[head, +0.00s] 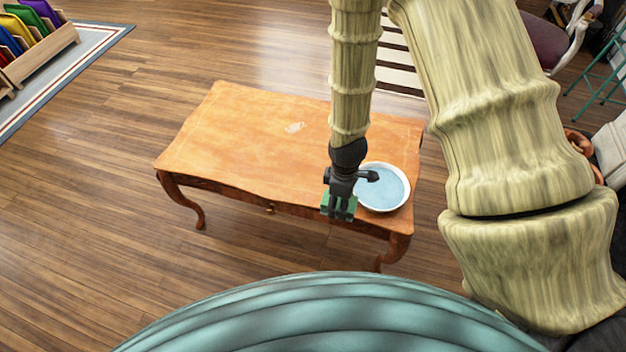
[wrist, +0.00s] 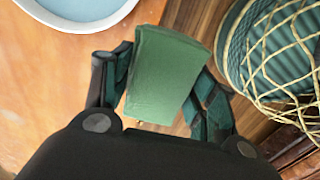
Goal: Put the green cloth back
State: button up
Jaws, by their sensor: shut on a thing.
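My gripper (head: 339,205) is shut on the green cloth (wrist: 163,75), a folded-looking flat green piece between the two fingers in the wrist view. In the head view the green cloth (head: 349,209) shows at the fingertips, partly hidden by the gripper, by the table's front edge and left of the bowl. A white bowl (head: 405,197) with a pale blue inside stands on the right end of the wooden table (head: 235,130). The bowl also shows at the top left of the wrist view (wrist: 100,27). I cannot tell whether the cloth touches the table.
The middle and left of the table top are bare except for a pale mark (head: 294,127). A rack with coloured items (head: 45,58) stands on a rug at the far left. A chair (head: 548,42) and terracotta pots (head: 578,142) are at the right.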

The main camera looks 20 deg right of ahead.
send_over(313, 181)
jog(key=shift+f, duration=2.45)
jog(key=shift+f, duration=0.1)
jog(key=o, duration=0.9)
jog(key=shift+w, duration=0.1)
notch_tip(313, 181, up, 12)
